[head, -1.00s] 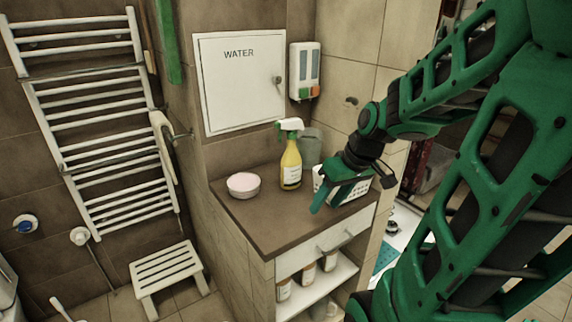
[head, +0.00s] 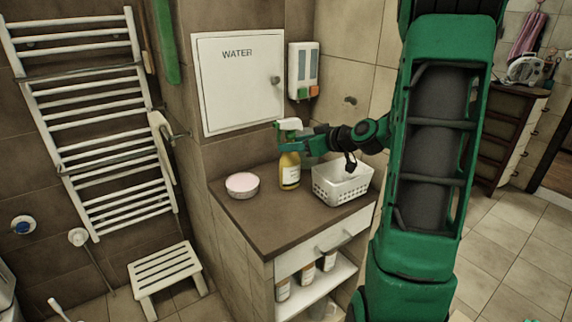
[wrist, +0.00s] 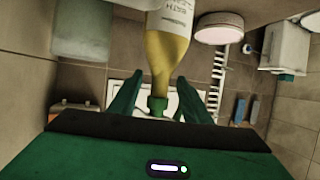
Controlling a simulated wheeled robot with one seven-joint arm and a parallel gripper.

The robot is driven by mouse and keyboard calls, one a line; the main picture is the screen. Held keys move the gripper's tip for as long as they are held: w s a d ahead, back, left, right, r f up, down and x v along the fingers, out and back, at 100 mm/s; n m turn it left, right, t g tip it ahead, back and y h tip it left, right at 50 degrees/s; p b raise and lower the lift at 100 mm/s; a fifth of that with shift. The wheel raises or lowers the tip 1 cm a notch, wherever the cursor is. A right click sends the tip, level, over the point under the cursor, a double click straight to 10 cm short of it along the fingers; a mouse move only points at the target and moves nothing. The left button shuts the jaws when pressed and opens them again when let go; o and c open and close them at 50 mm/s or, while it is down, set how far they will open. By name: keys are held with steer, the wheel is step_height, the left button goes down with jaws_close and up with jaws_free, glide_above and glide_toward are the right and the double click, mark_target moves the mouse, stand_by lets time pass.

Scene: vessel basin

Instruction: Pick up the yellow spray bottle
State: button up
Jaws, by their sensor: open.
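The yellow spray bottle (head: 290,171) stands upright on the brown counter (head: 257,222), with its white and green spray head at the top. My gripper (head: 290,145) is at the height of the bottle's neck and hides part of it in the head view. In the wrist view, the yellow bottle (wrist: 167,50) reaches down to its green collar, which lies between the two green fingers of my gripper (wrist: 158,100). The fingers are apart, with a gap on each side of the neck. The spray head is hidden in the wrist view.
A white basket (head: 341,184) stands right of the bottle, under my arm. A pink-topped round bowl (head: 242,185) is to the left. A grey translucent container (wrist: 82,35) is beside the bottle. The counter's front is clear.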

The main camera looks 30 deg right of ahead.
steer(key=shift+x, duration=2.85)
jaws_close()
